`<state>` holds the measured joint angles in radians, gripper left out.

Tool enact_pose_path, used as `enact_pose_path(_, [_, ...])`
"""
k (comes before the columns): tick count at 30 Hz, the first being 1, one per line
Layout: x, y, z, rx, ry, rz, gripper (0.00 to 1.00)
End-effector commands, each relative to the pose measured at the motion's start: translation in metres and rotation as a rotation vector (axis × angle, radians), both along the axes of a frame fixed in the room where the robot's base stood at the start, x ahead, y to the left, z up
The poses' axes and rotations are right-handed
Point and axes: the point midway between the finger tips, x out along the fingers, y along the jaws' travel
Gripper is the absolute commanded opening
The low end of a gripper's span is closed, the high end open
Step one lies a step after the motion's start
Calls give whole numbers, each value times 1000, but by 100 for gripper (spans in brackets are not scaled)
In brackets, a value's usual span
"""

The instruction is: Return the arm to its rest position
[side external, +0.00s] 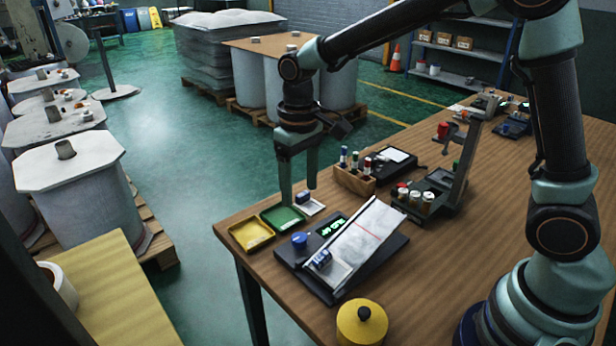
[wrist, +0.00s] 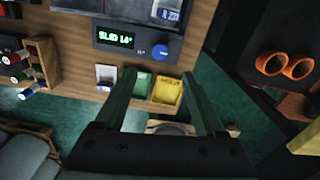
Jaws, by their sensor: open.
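My gripper (side external: 298,193) is open and empty above the far left corner of the table in the side view. Its two green fingers also show in the wrist view (wrist: 160,92), spread apart and pointing toward the table edge. A green tray (side external: 283,217) and a yellow tray (side external: 251,235) lie below the fingers, and a white tray (side external: 313,207) holds a small dark blue item. In the wrist view the yellow tray (wrist: 167,90) lies between the fingertips, and the green tray (wrist: 143,84) is partly behind the left finger.
A slanted device (side external: 365,232) with a green display stands on the wooden table (side external: 425,262). A wooden marker rack (side external: 354,181), a black stand (side external: 450,180) with several small bottles, and a yellow round container (side external: 362,324) stand nearby.

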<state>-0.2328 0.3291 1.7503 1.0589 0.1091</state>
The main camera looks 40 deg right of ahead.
Motion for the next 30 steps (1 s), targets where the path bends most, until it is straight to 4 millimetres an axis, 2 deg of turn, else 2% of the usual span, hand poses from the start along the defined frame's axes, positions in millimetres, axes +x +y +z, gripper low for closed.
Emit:
enact_pose_path(5, [-13, -18, 29, 15, -73, -21, 72])
enact_pose_path(9, [-34, -37, 55, 27, -155, -41, 72])
enact_pose_path(15, [-67, -62, 80, 37, -273, -70, 72])
enact_pose_path(24, [-112, -90, 92, 35, -433, -110, 72])
enact_pose_path(30, [-124, -97, 91, 30, -483, -121, 72])
